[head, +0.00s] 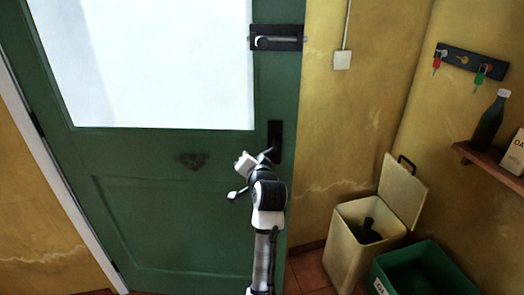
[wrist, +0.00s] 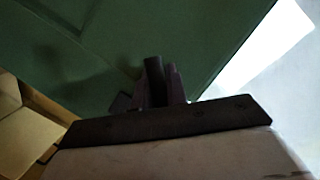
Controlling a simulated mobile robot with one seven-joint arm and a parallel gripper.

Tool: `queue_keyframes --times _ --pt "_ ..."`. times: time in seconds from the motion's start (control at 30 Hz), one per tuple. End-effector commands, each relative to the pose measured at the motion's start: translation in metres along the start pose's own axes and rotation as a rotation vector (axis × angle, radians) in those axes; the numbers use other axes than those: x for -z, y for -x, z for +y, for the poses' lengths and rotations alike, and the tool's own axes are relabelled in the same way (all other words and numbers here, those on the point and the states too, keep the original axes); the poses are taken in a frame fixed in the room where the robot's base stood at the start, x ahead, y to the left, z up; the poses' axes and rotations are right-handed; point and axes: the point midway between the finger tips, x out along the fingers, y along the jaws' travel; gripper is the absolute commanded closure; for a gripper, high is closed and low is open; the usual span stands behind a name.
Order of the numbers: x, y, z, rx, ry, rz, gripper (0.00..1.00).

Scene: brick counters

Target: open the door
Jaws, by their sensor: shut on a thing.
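The green door (head: 150,200) has a large pale window pane (head: 150,60) in its upper part. It looks closed, or nearly so, against the yellow wall. A black handle plate (head: 275,138) sits near its right edge, with a dark lever at its lower end. A black bolt (head: 276,38) is fixed higher up on the same edge. My gripper (wrist: 163,82) is at the lever; in the wrist view its fingers are closed around a dark piece, which appears to be the handle. My wrist hides part of the lever in the head view.
A cream bin (head: 352,245) with its lid raised and a green crate (head: 425,270) stand on the floor at right. A key rack (head: 472,61) hangs on the right wall above a shelf (head: 490,168) holding a dark bottle (head: 489,122) and a carton.

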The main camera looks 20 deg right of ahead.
Motion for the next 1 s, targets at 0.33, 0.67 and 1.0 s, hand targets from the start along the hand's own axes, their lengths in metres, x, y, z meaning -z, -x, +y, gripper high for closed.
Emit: queue_keyframes --times 0.33,0.67,1.0 --pt "-0.039 0.059 -0.018 -0.061 -0.021 0.051 1.00" --pt "-0.042 0.069 -0.018 -0.072 -0.027 0.065 1.00" --pt "-0.040 0.069 -0.017 -0.073 -0.026 0.069 0.64"
